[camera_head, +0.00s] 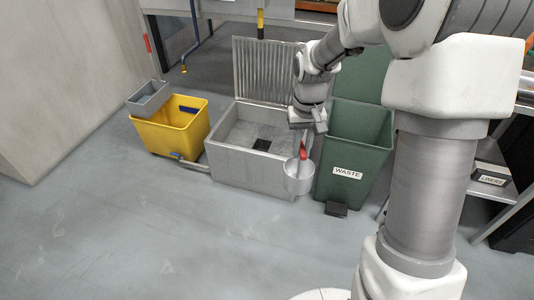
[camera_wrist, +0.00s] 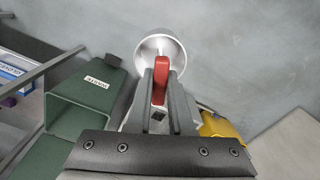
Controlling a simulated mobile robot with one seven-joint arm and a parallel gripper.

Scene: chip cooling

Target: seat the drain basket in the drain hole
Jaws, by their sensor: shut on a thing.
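The drain basket (camera_head: 298,181) is a pale metal cup with a red handle (camera_head: 303,152). In the head view it hangs in front of the right front corner of the grey sink (camera_head: 237,164), outside it. My gripper (camera_head: 302,140) is shut on the red handle, which shows between the fingers in the wrist view (camera_wrist: 160,82). The cup (camera_wrist: 160,48) shows beyond the fingertips there. The dark square drain hole (camera_head: 262,145) is in the sink floor, behind and left of the basket. In the wrist view my gripper partly hides the sink.
A green waste bin (camera_head: 346,171) stands just right of the sink, with a dark pedal (camera_head: 337,209) in front. A yellow mop bucket (camera_head: 171,136) stands left of it. A ribbed panel (camera_head: 265,68) rises behind the sink. The front floor is clear.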

